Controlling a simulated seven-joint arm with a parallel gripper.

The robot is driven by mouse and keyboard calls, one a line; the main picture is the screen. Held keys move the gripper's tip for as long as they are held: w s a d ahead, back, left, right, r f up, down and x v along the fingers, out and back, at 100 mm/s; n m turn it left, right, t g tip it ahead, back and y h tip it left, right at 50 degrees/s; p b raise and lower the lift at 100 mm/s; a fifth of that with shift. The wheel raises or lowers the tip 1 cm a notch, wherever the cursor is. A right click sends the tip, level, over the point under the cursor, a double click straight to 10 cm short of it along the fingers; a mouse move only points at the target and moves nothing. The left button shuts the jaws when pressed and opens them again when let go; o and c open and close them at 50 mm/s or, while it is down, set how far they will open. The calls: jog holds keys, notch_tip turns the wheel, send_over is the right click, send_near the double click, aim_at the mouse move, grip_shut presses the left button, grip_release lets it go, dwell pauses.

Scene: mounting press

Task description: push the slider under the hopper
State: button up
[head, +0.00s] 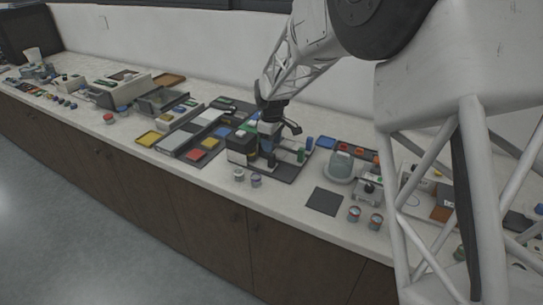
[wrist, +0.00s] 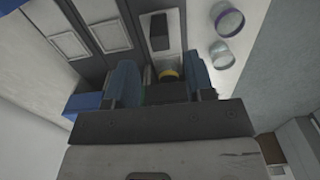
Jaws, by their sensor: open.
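My gripper (head: 268,142) reaches down over the press on the counter, behind a dark and cream box (head: 240,150). In the wrist view its two blue-padded fingers (wrist: 161,84) stand apart, with a clear gap. A yellow-rimmed round piece (wrist: 168,74) shows between or just beyond the fingertips; I cannot tell whether they touch it. Beyond it, a black block (wrist: 159,32) sits on a pale strip. I cannot tell for sure which part is the slider or the hopper. The press's dark base plate (head: 284,172) shows in the head view, partly hidden by the box and arm.
Two small jars (head: 239,175) (head: 256,180) stand at the counter's front edge by the press. A rounded grey-green device (head: 341,165) is further right. A dark mat (head: 324,201) is bare.

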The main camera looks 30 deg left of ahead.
aim_at(271, 155)
jog(key=shift+f, duration=3)
grip_shut()
